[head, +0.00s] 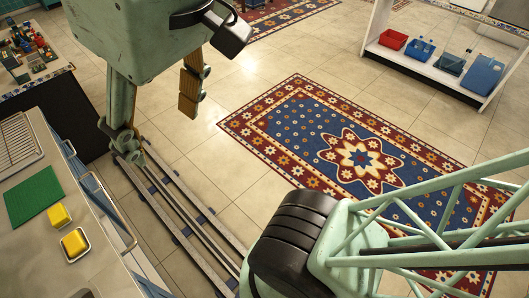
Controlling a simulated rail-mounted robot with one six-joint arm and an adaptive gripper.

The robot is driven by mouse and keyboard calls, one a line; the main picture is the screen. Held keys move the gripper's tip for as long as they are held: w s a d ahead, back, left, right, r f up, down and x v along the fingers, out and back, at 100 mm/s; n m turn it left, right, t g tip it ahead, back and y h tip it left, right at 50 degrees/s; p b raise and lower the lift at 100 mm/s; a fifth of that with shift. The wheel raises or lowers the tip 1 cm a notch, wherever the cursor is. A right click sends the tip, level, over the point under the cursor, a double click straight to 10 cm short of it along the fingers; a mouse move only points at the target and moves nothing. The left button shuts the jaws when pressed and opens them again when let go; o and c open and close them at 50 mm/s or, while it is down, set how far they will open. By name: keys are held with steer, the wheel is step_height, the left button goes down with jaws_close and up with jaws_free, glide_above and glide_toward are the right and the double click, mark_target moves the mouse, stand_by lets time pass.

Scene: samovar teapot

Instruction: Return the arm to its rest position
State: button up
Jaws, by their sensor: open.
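My gripper (160,130) hangs at the upper left of the head view, close to the camera. Its pale green body is cut off by the top edge. Its two fingers point down and are spread apart, with nothing between them. It is open and empty, appearing over the floor between the counters and the patterned rug. A pale green lattice link of my arm with a dark rounded joint fills the lower right. No samovar or teapot is in view.
A counter (92,270) at left holds a green mat (33,198), yellow blocks (60,216) and a metal rack (16,145). Floor rails (190,222) run beside it. A rug (300,110) covers the middle floor. A white shelf (425,70) with bins stands upper right.

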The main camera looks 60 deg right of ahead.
steer(key=shift+s+f+b, duration=0.2)
steer(key=shift+f+b, duration=1.15)
steer(key=shift+f, duration=0.75)
